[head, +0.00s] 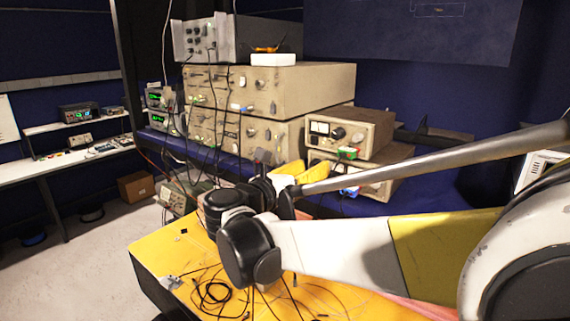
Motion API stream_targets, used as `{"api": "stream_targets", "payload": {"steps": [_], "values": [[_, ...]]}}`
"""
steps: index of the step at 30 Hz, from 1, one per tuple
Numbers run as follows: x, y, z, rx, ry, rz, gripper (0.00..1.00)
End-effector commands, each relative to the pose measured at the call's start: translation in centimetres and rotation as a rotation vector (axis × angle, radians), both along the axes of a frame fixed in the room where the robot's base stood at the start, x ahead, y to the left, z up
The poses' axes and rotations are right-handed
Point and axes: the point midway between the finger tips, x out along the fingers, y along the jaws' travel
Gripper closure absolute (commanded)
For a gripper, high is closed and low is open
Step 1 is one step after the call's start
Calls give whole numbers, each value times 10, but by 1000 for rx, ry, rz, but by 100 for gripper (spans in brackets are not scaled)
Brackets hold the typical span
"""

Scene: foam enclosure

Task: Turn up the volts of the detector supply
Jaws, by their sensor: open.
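A tan instrument box (375,130) with a small lit meter and a dark round knob (338,133) stands right of centre on the bench. It may be the detector supply; its lettering is too small to read. A second box (375,183) lies under it, partly hidden by my arm. My arm reaches in from the right and bends back at a black joint. My gripper (284,186) is near the picture's middle, in front of and below the instruments, left of the knob and apart from it. Its fingers are small and partly hidden by my wrist; it appears empty.
Large tan instruments (300,88) are stacked behind, with cables hanging down their fronts. A yellow bin (318,169) sits close beyond my gripper. The yellow tabletop (165,250) in front carries loose black cables. A white side bench (75,157) stands left, with open floor between.

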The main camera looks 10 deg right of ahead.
Motion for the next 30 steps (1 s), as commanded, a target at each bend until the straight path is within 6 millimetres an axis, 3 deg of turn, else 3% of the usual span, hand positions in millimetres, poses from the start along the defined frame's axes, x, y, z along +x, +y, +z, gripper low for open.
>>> {"api": "stream_targets", "payload": {"steps": [11, 15, 30], "values": [[5, -5, 0, 1, -1, 1, 57], [5, -5, 0, 1, -1, 1, 100], [4, -5, -2, 64, -62, 0, 100]]}}
